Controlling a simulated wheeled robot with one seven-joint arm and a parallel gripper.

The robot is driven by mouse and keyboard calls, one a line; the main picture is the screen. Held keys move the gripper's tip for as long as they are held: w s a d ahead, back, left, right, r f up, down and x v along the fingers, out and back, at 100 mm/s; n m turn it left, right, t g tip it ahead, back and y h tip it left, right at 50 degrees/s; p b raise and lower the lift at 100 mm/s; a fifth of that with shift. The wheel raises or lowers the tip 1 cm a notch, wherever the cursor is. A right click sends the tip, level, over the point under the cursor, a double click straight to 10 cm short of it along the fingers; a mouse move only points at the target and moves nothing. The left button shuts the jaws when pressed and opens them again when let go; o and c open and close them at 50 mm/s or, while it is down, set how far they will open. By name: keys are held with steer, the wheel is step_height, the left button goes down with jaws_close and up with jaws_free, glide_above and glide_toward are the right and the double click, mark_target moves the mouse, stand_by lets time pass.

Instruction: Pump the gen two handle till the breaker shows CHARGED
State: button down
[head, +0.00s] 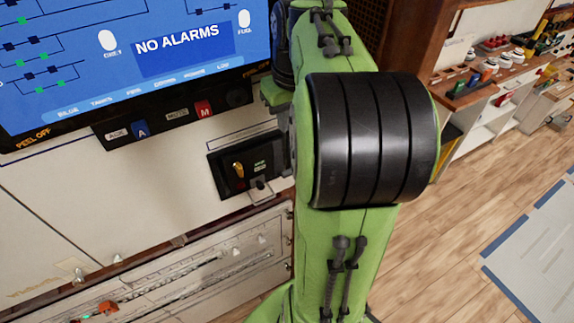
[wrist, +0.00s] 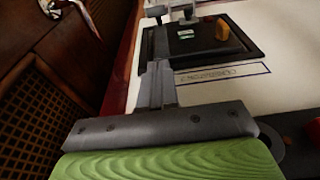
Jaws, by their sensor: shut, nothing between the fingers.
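The breaker unit is a black plate (head: 228,161) on the white cabinet front, left of my arm in the head view. It carries a yellow knob (head: 238,170), a small indicator with green marks (head: 260,164), too small to read, and a grey handle (head: 261,185) at its lower edge. In the wrist view the plate (wrist: 255,48) is upside down, with the yellow knob (wrist: 222,30) and the grey handle (wrist: 182,12) at the top. My gripper (wrist: 157,60) is shut and empty, its fingers reaching over the plate's side towards the handle. Contact cannot be told. My arm hides it in the head view.
Above the unit, a blue screen (head: 60,60) reads NO ALARMS. Below it is a strip with a blue switch (head: 141,129) and a red switch (head: 204,108). A cluttered workbench (head: 490,85) stands at right. The wooden floor (head: 450,220) between is clear.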

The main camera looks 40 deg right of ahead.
mark_target(282, 142)
steer(key=f, duration=0.2)
steer(key=w+f+b, duration=0.1)
steer(key=f, duration=0.4)
steer(key=shift+w+d+f, duration=0.15)
steer(key=shift+w+f, duration=0.05)
steer(key=shift+f, duration=0.15)
steer(key=shift+s+a+f+b, duration=0.15)
steer(key=shift+s+f, duration=0.2)
steer(key=shift+f, duration=0.3)
steer(key=shift+s+f+b, duration=0.2)
steer(key=shift+s+f, duration=0.1)
steer(key=shift+f, duration=0.3)
steer(key=shift+s+a+f+b, duration=0.15)
steer(key=shift+s+f, duration=0.2)
steer(key=shift+f, duration=0.3)
steer(key=shift+f+b, duration=0.1)
steer(key=shift+b, duration=0.2)
